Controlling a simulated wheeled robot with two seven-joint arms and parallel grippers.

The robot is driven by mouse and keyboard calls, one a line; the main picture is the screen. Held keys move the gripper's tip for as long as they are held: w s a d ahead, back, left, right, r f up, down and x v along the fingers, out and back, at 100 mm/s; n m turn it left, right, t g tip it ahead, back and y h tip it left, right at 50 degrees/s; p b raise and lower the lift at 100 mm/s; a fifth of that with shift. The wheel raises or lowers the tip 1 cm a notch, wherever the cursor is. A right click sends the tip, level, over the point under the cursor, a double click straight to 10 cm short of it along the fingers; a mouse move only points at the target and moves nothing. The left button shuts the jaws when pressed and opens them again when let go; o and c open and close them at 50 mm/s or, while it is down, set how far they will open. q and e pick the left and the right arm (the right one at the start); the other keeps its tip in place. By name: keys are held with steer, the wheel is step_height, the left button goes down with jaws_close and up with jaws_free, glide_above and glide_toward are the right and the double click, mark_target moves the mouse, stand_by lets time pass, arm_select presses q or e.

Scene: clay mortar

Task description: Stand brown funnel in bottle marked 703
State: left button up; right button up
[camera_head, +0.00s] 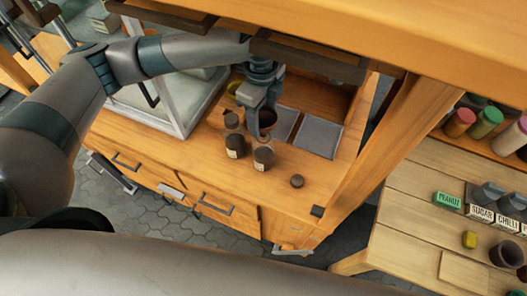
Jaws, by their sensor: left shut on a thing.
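My left gripper (259,106) reaches down over the wooden cabinet top and is shut on the brown funnel (268,119). The funnel is a dark brown cup shape, held just above and behind two dark bottles; its lower end is partly hidden. One bottle (235,148) stands front left and another bottle (263,158) stands to its right, both upright with pale labels. A third, brownish bottle (231,119) stands behind them, left of the gripper. The label numbers are too small to read, so I cannot tell which is 703. My right gripper is not in view.
Grey square mats (319,137) lie right of the funnel. A dark round piece (297,181) lies near the front right. A glass-sided case (180,115) stands left, a wooden shelf (430,35) hangs above, and a side table (405,220) with labelled tins is at right.

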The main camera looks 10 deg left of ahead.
arm_select(q)
steer(key=shift+f, duration=0.6)
stand_by(0.5)
steer(key=o, duration=1.1)
steer(key=shift+r, duration=0.1)
step_height(320, 180, up, 11)
steer(key=b, duration=0.3)
steer(key=shift+w, duration=0.1)
steer(key=shift+r, duration=0.45)
stand_by(0.4)
